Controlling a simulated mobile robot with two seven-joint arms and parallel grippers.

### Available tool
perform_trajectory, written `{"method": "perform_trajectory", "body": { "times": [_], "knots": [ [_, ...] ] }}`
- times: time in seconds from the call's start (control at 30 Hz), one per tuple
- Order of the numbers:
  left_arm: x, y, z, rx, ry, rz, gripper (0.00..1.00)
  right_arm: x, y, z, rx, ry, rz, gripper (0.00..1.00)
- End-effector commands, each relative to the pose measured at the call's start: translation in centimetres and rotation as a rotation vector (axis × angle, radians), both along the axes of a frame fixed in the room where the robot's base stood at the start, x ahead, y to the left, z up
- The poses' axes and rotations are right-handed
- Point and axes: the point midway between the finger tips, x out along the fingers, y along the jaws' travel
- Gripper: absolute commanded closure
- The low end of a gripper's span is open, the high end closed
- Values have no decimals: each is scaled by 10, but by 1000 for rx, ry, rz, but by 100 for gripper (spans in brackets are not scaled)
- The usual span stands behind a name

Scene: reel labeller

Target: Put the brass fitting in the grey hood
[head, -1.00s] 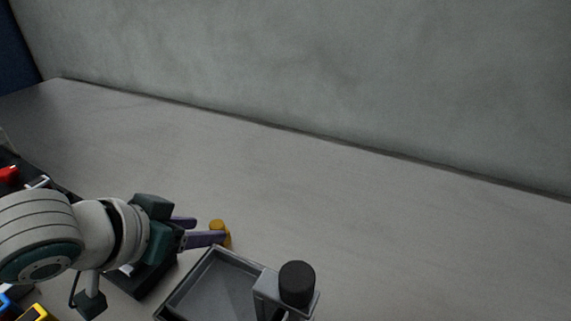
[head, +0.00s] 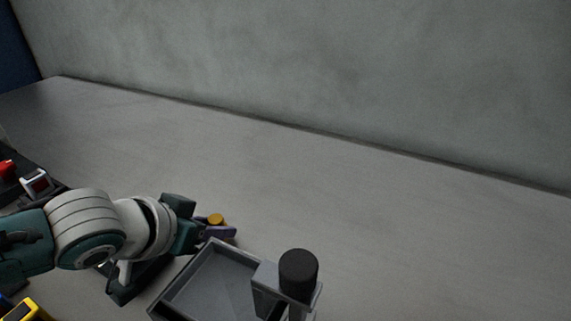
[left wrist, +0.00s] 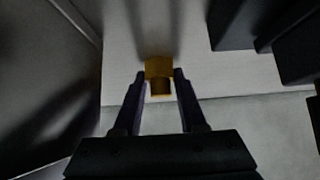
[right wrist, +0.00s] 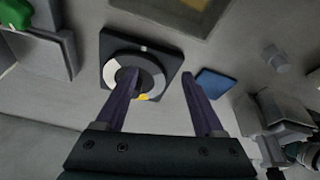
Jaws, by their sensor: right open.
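The brass fitting (head: 216,219) is a small yellow-gold piece behind the grey tray in the head view. My left gripper (head: 219,228) is at it. In the left wrist view the fitting (left wrist: 159,70) sits between the purple fingertips of my left gripper (left wrist: 160,76). My right gripper (right wrist: 162,76) is open and empty in the right wrist view, above a dark square plate with a round ring. I cannot tell for sure which grey part is the grey hood.
A grey open tray (head: 165,300) stands in front of the left gripper. A black cylinder (head: 298,268) stands on a grey bracket at its right. The right wrist view shows a blue square (right wrist: 213,83) and a green piece (right wrist: 15,15). The table's back and right are clear.

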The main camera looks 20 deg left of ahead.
Motion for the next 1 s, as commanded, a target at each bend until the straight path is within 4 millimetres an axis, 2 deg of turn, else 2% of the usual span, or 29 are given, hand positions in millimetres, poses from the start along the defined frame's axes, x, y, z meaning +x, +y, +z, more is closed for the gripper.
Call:
{"method": "perform_trajectory", "body": {
  "times": [0.03, 0.2, 0.67, 0.87, 1.0],
  "knots": [
    [0, 0, 0, 0, 0, 0, 81, 0, 0, 0, 0, 0, 0, 30],
    [0, 0, 0, 0, 0, 0, 100, 0, 0, 0, 0, 0, 0, 30],
    [0, 0, 4, 0, -1, 0, 100, 0, 0, 2, 0, 0, 0, 30],
    [0, 0, 28, 1, -2, -1, 100, 0, 0, 13, 0, -1, 0, 30],
    [1, 0, 65, 2, -5, -2, 100, 0, 0, 27, 0, -1, 0, 30]
  ]
}}
